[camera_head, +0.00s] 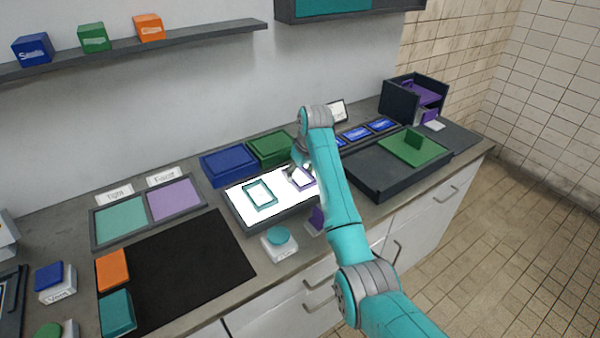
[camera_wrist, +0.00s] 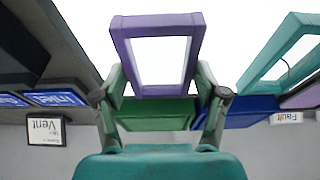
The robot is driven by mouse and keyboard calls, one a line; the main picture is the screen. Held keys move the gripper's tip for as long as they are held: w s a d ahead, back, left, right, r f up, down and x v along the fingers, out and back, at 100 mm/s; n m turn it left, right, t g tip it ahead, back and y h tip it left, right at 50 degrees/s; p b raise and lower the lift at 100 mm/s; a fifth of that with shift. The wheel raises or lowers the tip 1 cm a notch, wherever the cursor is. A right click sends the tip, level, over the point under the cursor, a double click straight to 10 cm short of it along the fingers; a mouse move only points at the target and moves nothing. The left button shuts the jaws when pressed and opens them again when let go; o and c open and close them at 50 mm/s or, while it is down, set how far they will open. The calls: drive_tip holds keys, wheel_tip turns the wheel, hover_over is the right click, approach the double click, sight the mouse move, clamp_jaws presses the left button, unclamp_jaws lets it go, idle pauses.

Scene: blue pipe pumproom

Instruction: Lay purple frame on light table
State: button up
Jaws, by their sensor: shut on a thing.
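The purple frame (camera_wrist: 157,27) is a rectangular open frame held between the two fingers of my gripper (camera_wrist: 160,88) in the wrist view. In the head view the purple frame (camera_head: 305,184) shows partly behind my arm, over the right part of the light table (camera_head: 240,211). The light table is a bright white panel in a dark housing. Whether the frame touches the panel is hard to tell. My gripper (camera_head: 296,170) is shut on the frame. A teal frame (camera_head: 247,194) lies on the left part of the light table.
A blue bin (camera_head: 228,166) and a green bin (camera_head: 270,149) stand behind the light table. A white button box with a teal top (camera_head: 279,236) stands in front. A black mat (camera_head: 180,270) lies at left.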

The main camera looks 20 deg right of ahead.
sight(306, 181)
drive_tip(key=o, duration=1.2)
drive_tip(key=shift+c, duration=0.2)
drive_tip(key=v, duration=1.2)
